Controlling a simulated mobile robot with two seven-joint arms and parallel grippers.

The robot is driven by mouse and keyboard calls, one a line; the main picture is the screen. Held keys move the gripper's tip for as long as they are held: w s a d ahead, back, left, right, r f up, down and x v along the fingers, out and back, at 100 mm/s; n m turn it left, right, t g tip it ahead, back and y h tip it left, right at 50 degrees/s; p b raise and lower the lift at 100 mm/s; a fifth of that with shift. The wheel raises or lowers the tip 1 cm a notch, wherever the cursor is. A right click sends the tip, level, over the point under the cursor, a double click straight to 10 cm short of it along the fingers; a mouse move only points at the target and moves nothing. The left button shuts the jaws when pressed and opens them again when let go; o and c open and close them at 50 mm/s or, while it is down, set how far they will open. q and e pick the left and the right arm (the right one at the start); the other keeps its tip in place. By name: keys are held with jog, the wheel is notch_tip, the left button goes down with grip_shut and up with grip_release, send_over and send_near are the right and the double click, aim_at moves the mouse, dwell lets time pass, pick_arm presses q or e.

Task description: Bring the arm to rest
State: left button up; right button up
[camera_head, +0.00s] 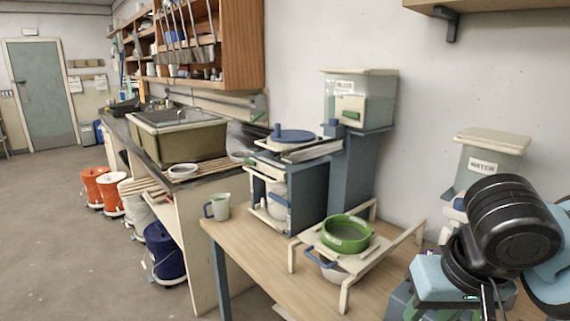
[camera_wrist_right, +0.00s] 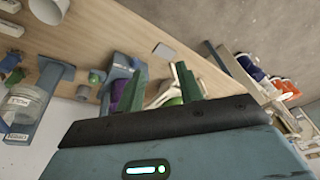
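My right arm (camera_head: 512,222) is folded in at the lower right of the head view, above the right end of the wooden table (camera_head: 262,262). Its gripper is partly cut off by the lower edge there. In the right wrist view my right gripper (camera_wrist_right: 161,68) shows two green fingers standing well apart. Nothing is gripped between them; the table and its things show tilted behind. My left arm and left gripper are not in view.
A green sieve (camera_head: 346,234) sits on a cream rack over a bowl. A grey-green jug (camera_head: 218,207) stands at the table's left end. A blue stand bears a clear container (camera_head: 360,98). A container labelled WATER (camera_head: 484,166) is close behind my right arm. Open floor lies left.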

jog(key=w+a+f+n+t+y, duration=0.1)
jog(key=w+a+f+y, duration=0.2)
jog(key=a+f, duration=0.25)
jog(key=w+a+f+n+y, duration=0.1)
jog(key=w+a+f+y, duration=0.2)
jog(key=a+f, duration=0.25)
notch_tip(320, 180, down, 11)
jog(key=t+y, duration=0.2)
jog(key=t, duration=0.1)
jog(key=s+d+f+t+h, duration=0.1)
jog(key=s+d+f+h, duration=0.2)
jog(key=s+d+f, duration=0.3)
jog(key=s+d+f+t+h, duration=0.1)
jog(key=s+d+f+h, duration=0.2)
jog(key=s+f, duration=1)
notch_tip(320, 180, down, 3)
jog(key=d, duration=0.2)
jog(key=shift+s+d+r+n+h, duration=0.2)
jog(key=shift+s+d+n+h, duration=0.1)
jog(key=shift+s+d+h, duration=0.1)
